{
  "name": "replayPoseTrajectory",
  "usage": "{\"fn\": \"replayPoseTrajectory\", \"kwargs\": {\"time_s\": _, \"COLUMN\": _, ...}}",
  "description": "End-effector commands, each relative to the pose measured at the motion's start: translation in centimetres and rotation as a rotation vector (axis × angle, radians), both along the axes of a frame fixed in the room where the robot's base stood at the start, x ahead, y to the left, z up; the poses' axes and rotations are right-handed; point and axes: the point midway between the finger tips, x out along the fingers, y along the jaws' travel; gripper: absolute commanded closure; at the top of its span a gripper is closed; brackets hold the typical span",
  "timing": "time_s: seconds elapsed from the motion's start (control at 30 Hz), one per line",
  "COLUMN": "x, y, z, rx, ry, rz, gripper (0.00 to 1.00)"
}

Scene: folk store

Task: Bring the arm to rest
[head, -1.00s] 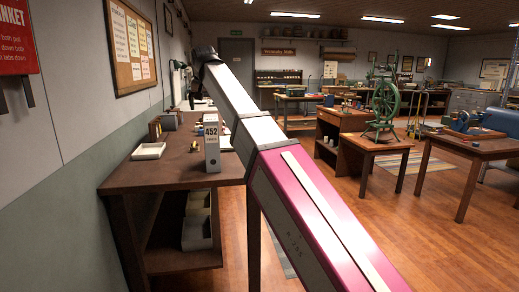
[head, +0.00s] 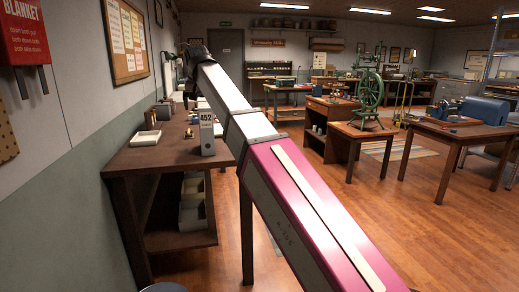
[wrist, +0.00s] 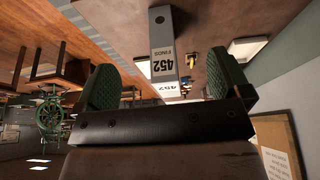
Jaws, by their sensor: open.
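My arm reaches from the lower right of the head view, up and left over the workbench (head: 150,160). My gripper (head: 195,62) is at its far end, small and dark, so its fingers do not show clearly there. In the wrist view, which looks upside down, my gripper (wrist: 164,80) has two green-padded fingers spread wide apart with nothing held between them. A grey binder marked 452 (head: 207,135) stands upright on the bench beside my arm. It shows beyond and between the fingers in the wrist view (wrist: 163,35), apart from them.
A white tray (head: 145,138) and small items lie on the bench. A notice board (head: 124,42) and red blanket box (head: 22,33) are on the left wall. A green spinning wheel (head: 368,92) and a table (head: 455,138) stand right. Open wooden floor (head: 430,230) lies in front.

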Motion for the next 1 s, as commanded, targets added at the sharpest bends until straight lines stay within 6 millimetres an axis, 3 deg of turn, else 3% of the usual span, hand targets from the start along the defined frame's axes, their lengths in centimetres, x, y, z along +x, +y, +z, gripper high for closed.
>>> {"fn": "replayPoseTrajectory", "kwargs": {"time_s": 0.37, "x": 1.6, "y": -4.3, "z": -7.9, "rx": -0.022, "ry": 0.039, "rz": -0.020, "gripper": 0.04}}
{"fn": "replayPoseTrajectory", "kwargs": {"time_s": 0.7, "x": 2.5, "y": -12.9, "z": -21.4, "rx": -0.050, "ry": 0.107, "rz": -0.060, "gripper": 0.04}}
{"fn": "replayPoseTrajectory", "kwargs": {"time_s": 1.0, "x": 0.6, "y": -21.3, "z": -32.9, "rx": -0.064, "ry": 0.178, "rz": -0.099, "gripper": 0.04}}
